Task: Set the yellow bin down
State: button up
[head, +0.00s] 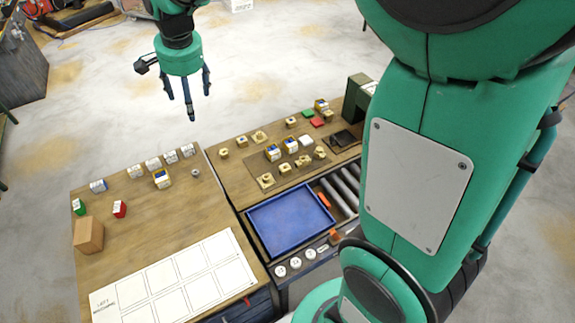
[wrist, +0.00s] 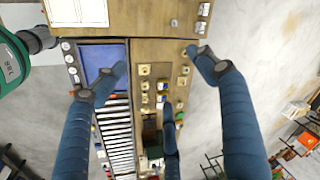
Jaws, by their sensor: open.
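I cannot tell which one is the task's bin. My gripper (head: 188,102) is open and empty, high beyond the tables' back edge. In the wrist view its spread fingers (wrist: 157,85) hang over the bench, with nothing between them.
A blue tray (head: 290,222) lies at the front beside metal rollers (head: 345,190). Brass parts (head: 266,180) stand on the bench. The left table holds a white grid sheet (head: 175,285), a cardboard box (head: 89,234) and small labelled boxes (head: 153,164). Its middle is mostly clear.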

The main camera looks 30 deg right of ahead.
jog(key=s+d+n+t, duration=0.1)
jog(key=s+d+n, duration=0.2)
jog(key=s, duration=0.8)
jog(key=s+d+n, duration=0.3)
jog(key=s, duration=0.8)
jog(key=s+d+r+n+t, duration=0.1)
jog(key=s+d, duration=0.3)
jog(key=s, duration=0.8)
jog(key=shift+n+t, duration=0.3)
jog(key=shift+n, duration=0.6)
jog(key=shift+s, duration=0.1)
notch_tip(320, 180, down, 12)
jog(key=b, duration=1.2)
jog(key=shift+r, duration=0.15)
